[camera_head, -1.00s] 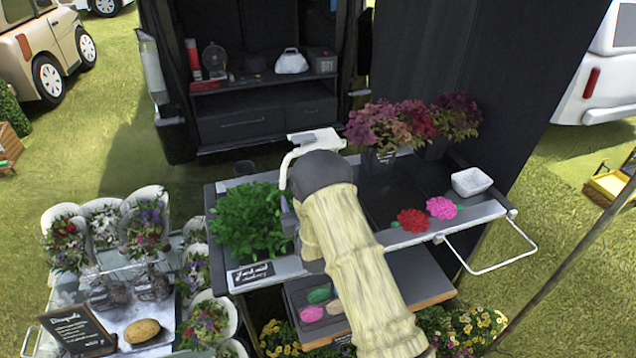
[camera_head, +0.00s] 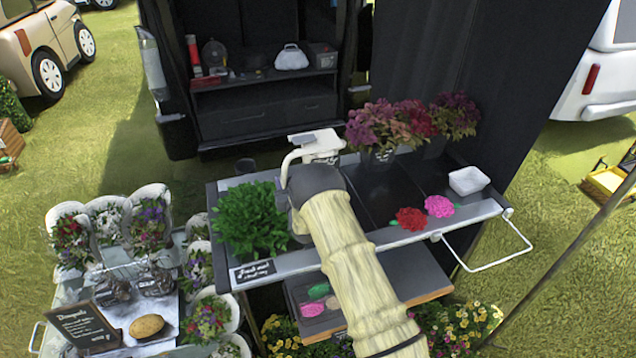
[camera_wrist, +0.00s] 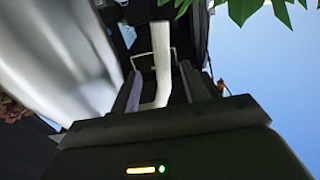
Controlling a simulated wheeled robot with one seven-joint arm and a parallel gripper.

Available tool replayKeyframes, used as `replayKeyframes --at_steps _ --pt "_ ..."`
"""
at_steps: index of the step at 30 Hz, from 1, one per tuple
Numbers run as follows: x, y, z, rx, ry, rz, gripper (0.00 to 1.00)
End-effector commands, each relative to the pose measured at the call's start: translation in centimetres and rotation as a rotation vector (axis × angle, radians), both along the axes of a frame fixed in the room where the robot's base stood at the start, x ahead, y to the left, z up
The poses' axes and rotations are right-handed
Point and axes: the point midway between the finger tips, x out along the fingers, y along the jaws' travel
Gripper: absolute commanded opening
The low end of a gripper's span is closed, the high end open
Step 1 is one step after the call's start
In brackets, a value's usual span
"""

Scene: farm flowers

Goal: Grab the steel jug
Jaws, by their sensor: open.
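The steel jug (camera_head: 299,226) is mostly hidden behind my arm in the head view, beside the leafy green plant. In the wrist view a large, blurred silver surface at the left looks like the jug's body (camera_wrist: 55,60). A pale upright strip, apparently its handle (camera_wrist: 161,60), stands between the two dark fingers of my gripper (camera_wrist: 160,80). The gripper is open, with the fingers on either side of the strip. Whether either finger touches it I cannot tell. In the head view my arm hides the fingers.
The green plant (camera_head: 250,217) stands just left of the jug, with a small dark sign (camera_head: 254,271) in front. Potted purple-red flowers (camera_head: 375,130) stand behind. Red (camera_head: 410,218) and pink (camera_head: 439,206) flowers and a white bowl (camera_head: 468,180) lie to the right on the cart.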

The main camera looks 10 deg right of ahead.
Motion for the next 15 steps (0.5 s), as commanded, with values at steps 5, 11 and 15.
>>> replayKeyframes --at_steps 5,11,15 --pt "0.1 0.0 0.1 0.000 -0.001 0.000 0.45" --pt "1.3 0.4 0.7 0.000 -0.002 0.001 0.45" --pt "2.7 0.8 1.1 0.000 -0.002 0.001 0.45"
